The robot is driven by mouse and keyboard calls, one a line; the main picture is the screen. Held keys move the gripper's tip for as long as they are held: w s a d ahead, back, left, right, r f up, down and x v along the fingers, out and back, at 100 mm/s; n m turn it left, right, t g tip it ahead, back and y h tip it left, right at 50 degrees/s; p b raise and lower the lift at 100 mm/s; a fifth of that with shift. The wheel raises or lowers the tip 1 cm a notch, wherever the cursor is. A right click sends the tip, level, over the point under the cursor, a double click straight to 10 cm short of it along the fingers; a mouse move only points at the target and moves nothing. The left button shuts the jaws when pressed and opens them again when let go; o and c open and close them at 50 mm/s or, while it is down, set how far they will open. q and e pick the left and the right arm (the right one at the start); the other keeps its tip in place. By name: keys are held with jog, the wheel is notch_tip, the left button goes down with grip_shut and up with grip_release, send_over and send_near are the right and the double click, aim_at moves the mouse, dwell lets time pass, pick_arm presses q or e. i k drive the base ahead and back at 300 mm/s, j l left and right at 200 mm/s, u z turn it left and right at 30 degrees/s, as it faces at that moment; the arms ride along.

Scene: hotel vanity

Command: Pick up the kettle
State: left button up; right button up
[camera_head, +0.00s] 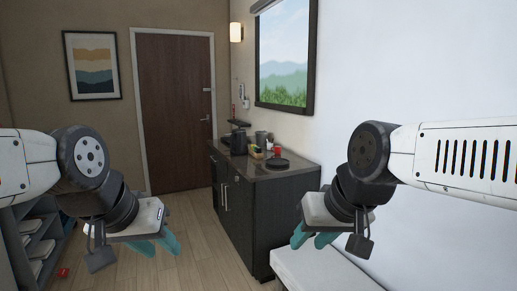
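A small dark, upright object that looks like the kettle (238,143) stands toward the far end of the dark counter (245,172), by the wall. It is small in the view, so its handle and spout are hard to make out. My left gripper (159,245) hangs at the left, over the floor, with its teal fingers apart and nothing between them. My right gripper (313,239) hangs in front of the white bench, also with fingers apart and empty. Both are far from the kettle and nearer to the camera.
A grey cup (260,138), a red mug (277,150) and a dark round plate (278,163) share the counter with other small items. A white bench (325,272) is at the lower right. A shelf (40,240) stands at the left. Wood floor (200,225) lies open toward the door (174,110).

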aim_at(238, 142)
jog(key=i+j+z, duration=0.1)
jog(key=i, duration=0.35)
jog(key=i+j, duration=0.15)
jog(key=i, duration=0.3)
jog(key=i+j+z, duration=0.15)
jog(key=i, duration=0.3)
jog(key=i+j+z, duration=0.1)
jog(key=i, duration=0.35)
jog(key=j, duration=0.1)
